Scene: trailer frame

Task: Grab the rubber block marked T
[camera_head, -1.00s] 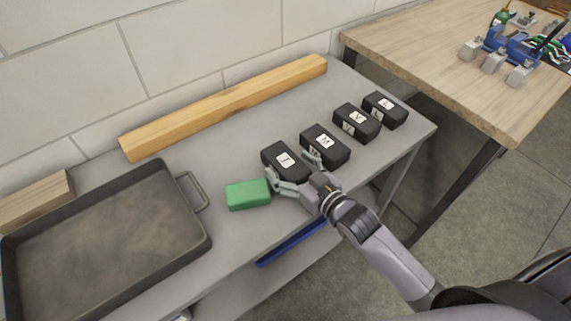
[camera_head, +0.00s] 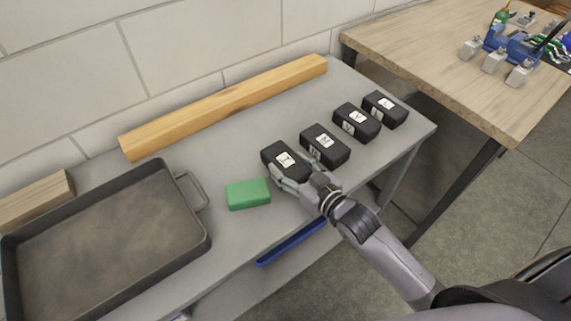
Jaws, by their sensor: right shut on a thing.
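The black rubber block marked T (camera_head: 284,160) lies on the grey table, the leftmost in a row of black blocks with white labels. My right gripper (camera_head: 294,175) is at the block's near side, with its fingers shut on it. The block still appears to rest on the table. Beside it to the right is the black block marked M (camera_head: 327,146), close to the upper finger. Farther right are two more labelled black blocks, one (camera_head: 358,122) and the last (camera_head: 385,109). My left gripper is not in view.
A green block (camera_head: 248,193) sits just left of my right gripper. A dark tray (camera_head: 207,243) fills the left of the grey table (camera_head: 232,142). A long wooden beam (camera_head: 225,105) lies along the wall. A wooden table (camera_head: 440,60) with blue clamps (camera_head: 512,47) stands at right.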

